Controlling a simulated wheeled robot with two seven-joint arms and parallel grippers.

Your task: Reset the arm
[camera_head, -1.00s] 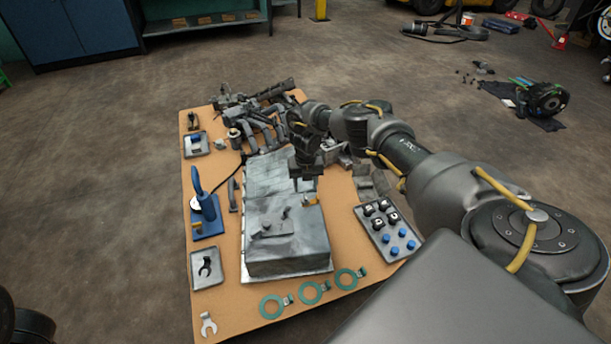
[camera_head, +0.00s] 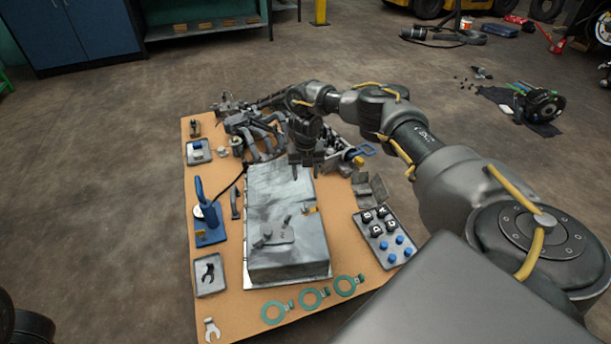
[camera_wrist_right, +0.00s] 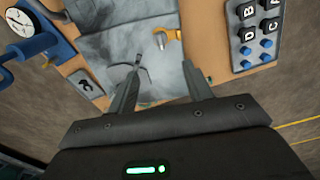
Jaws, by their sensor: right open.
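My right gripper (camera_head: 305,172) is open and empty, held above the far part of the grey metal block (camera_head: 285,232) on the table. In the right wrist view its two fingers (camera_wrist_right: 160,92) point down towards the block's top (camera_wrist_right: 143,45), apart from each other with nothing between them. My right arm (camera_head: 400,130) reaches in from the right and bends over the table. My left gripper is not in view. A small orange-and-grey part (camera_head: 309,210) lies on the block's top; it also shows in the right wrist view (camera_wrist_right: 168,38).
A tray of lettered black caps and blue caps (camera_head: 383,238) is at the right edge of the table (camera_head: 222,275). A blue gauge stand (camera_head: 207,218) stands left. Green rings (camera_head: 312,298) lie in front. Engine-like parts (camera_head: 258,135) crowd the back. Floor at left is clear.

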